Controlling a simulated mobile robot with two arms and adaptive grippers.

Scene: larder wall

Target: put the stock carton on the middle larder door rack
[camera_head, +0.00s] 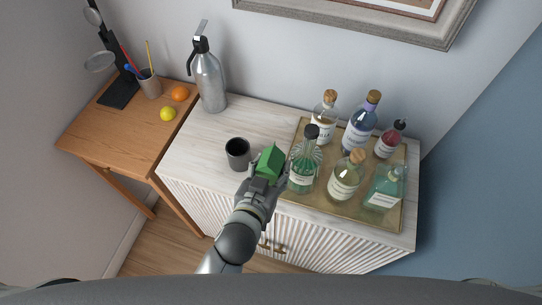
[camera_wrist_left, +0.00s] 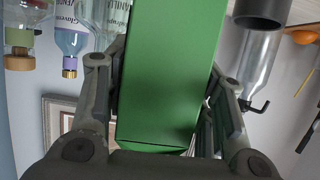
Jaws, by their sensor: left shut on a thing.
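The green stock carton (camera_head: 270,160) is held in my left gripper (camera_head: 267,178) over the white cabinet, between a dark cup and a green glass bottle. In the left wrist view the carton (camera_wrist_left: 170,70) fills the middle, with the gripper's fingers (camera_wrist_left: 165,100) on both sides of it. My left gripper is shut on the carton. I cannot tell whether the carton touches the cabinet top. My right gripper is not in view. No larder door rack shows in either view.
The white cabinet (camera_head: 200,150) carries a dark cup (camera_head: 238,153), a siphon bottle (camera_head: 209,82) and a gold tray (camera_head: 343,212) of several bottles. A wooden side table (camera_head: 110,132) at left holds a lemon (camera_head: 168,114), an orange (camera_head: 180,93) and a pencil cup (camera_head: 149,86).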

